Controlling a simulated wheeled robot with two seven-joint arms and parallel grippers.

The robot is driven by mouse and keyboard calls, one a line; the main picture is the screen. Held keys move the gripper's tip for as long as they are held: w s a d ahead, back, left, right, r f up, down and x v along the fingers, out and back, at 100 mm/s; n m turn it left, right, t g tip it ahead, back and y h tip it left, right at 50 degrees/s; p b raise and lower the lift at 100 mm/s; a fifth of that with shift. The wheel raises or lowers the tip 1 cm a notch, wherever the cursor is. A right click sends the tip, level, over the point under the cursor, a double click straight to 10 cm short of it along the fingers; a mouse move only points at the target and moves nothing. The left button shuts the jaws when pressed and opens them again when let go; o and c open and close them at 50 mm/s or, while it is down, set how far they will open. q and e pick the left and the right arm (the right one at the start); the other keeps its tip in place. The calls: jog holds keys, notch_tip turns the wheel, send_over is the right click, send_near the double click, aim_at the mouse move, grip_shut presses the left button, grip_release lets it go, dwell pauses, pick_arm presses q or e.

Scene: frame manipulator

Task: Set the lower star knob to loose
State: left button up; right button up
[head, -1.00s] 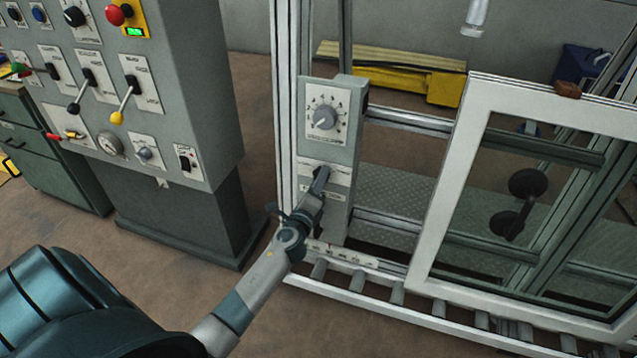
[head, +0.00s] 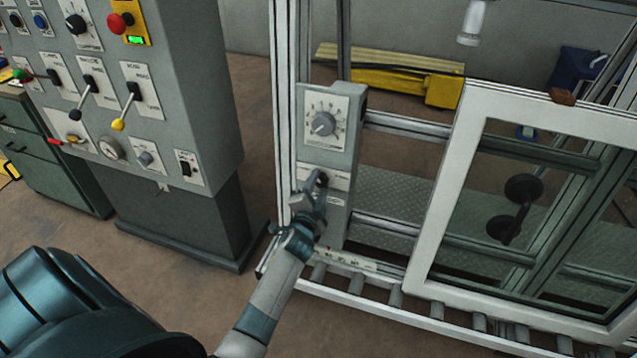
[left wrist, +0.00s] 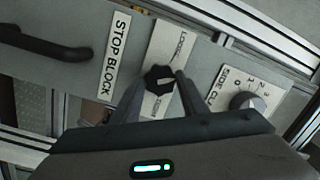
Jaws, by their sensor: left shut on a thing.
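The black star knob (left wrist: 158,78) sits on a pale label plate in the left wrist view, with one word above it and "TIGHT" apparently below. A light mark on the knob points roughly right in that view. My left gripper (left wrist: 153,88) is shut on the knob, one finger on each side. In the head view my left gripper (head: 318,186) reaches the lower plate of the grey control box (head: 340,155) and mostly hides the knob (head: 323,178). My right gripper is out of view.
A numbered grey dial (head: 322,123) sits above on the same box; it also shows in the left wrist view (left wrist: 248,100). A "STOP BLOCK" label (left wrist: 115,55) and a black handle (left wrist: 45,45) are at left there. A white-framed window (head: 440,195) stands right; a switch cabinet (head: 185,90) stands left.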

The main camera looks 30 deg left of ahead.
pick_arm(q)
jog(key=n+p, duration=0.2)
jog(key=n, duration=0.1)
jog(key=shift+r+n, duration=0.15)
jog(key=shift+n, duration=0.15)
jog(key=n+p, duration=0.2)
jog(key=n, duration=0.1)
jog(key=shift+n+g+h, duration=0.3)
jog(key=shift+n, duration=0.1)
jog(key=shift+n+p, duration=0.45)
jog(key=shift+n, duration=0.25)
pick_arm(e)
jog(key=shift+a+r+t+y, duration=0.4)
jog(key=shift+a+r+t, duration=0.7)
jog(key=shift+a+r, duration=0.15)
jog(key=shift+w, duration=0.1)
pick_arm(q)
jog(key=o, duration=1)
jog(key=shift+o, duration=0.2)
jog(key=shift+s, duration=0.1)
